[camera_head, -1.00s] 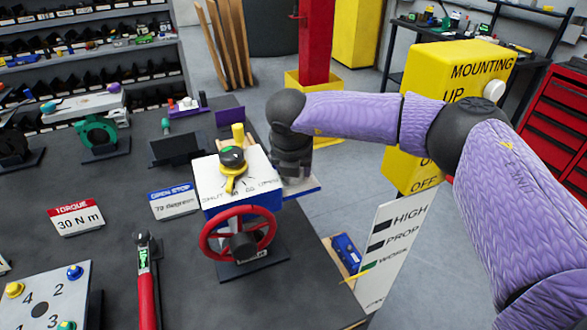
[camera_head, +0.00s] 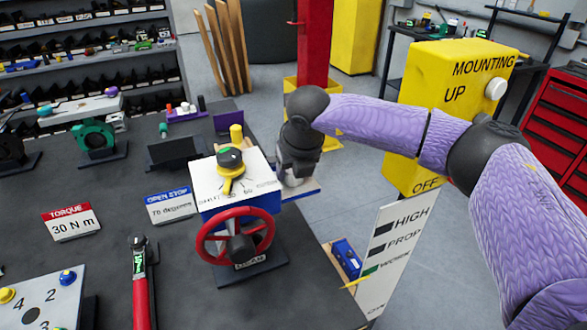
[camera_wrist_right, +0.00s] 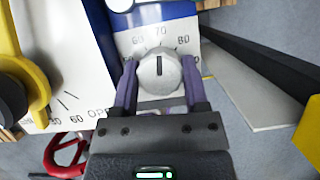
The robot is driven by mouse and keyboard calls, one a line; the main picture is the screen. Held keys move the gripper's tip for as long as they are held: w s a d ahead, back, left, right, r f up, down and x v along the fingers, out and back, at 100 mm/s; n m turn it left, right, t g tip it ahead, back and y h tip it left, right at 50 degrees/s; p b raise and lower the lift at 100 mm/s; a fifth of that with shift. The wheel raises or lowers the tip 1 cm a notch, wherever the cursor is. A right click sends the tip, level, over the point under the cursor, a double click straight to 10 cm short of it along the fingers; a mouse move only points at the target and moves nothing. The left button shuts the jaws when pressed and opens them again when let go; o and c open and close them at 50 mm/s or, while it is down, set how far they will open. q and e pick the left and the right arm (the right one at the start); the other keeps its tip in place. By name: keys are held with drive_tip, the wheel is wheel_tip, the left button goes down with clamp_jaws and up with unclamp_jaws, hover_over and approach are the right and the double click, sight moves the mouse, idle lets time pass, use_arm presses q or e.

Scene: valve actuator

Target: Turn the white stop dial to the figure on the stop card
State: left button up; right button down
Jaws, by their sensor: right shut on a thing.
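The white stop dial (camera_wrist_right: 158,74) shows in the right wrist view, on the blue side of the valve actuator (camera_head: 237,198). Its black mark points straight up, at about the 70 on the printed scale (camera_wrist_right: 160,36). My right gripper (camera_wrist_right: 160,82) is shut on the dial, with a purple finger on each side. In the head view my right gripper (camera_head: 296,180) is at the actuator's right side and the dial is hidden. The stop card (camera_head: 169,206) stands left of the actuator and appears to read OPEN STOP, 70 degrees. My left gripper is out of view.
A yellow pointer (camera_head: 229,178) sits on the actuator's top and a red handwheel (camera_head: 205,255) on its front. A torque card (camera_head: 71,222) and a red-handled wrench (camera_head: 141,300) lie to the left. A yellow mounting box (camera_head: 425,150) stands right, behind my right arm.

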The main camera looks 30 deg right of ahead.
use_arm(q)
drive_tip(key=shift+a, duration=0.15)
use_arm(e)
drive_tip(key=shift+c, duration=2.4)
unclamp_jaws()
drive_tip(key=o, duration=0.4)
drive_tip(key=shift+d, duration=0.1)
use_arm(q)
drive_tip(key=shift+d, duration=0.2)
